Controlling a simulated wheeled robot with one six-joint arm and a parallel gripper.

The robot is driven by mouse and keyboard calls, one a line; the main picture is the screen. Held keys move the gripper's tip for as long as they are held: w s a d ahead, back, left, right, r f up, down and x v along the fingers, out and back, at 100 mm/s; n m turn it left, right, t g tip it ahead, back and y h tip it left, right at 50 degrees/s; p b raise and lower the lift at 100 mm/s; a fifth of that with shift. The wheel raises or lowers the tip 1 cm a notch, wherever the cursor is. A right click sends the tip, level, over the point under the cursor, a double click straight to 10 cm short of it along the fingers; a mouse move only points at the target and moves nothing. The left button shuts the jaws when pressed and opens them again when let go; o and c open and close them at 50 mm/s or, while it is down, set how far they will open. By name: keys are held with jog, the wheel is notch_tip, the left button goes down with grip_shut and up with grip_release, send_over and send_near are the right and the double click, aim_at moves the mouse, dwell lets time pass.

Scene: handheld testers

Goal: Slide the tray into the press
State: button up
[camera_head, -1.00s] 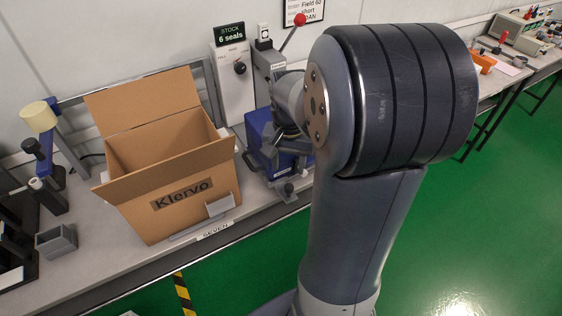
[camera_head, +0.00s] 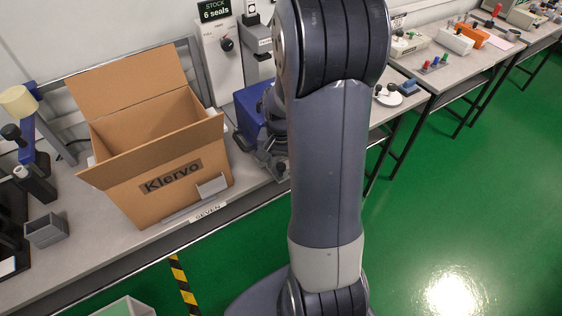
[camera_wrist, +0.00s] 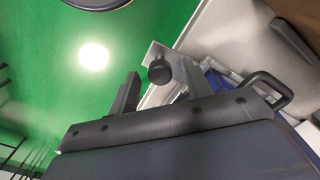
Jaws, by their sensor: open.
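The press (camera_head: 250,107) shows in the head view as a blue body with a grey column, right of the cardboard box and partly behind my arm. A metal plate with a round black knob (camera_head: 281,168), probably the tray, is at the press's front near the bench edge. In the wrist view, the plate (camera_wrist: 154,53) is pale metal and the black knob (camera_wrist: 158,71) stands on it. My gripper (camera_wrist: 160,68) is open, one dark finger on each side of the knob in the picture. I cannot tell whether either finger touches it. Blue press parts show at the right.
An open cardboard box (camera_head: 150,165) marked Klervo stands left of the press. A grey cup (camera_head: 46,230) and black-and-blue stands are farther left. Another bench (camera_head: 455,75) with instruments is at the right. Green floor (camera_head: 450,210) is clear in front.

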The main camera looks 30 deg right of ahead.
jog(key=shift+c, duration=0.4)
grip_shut()
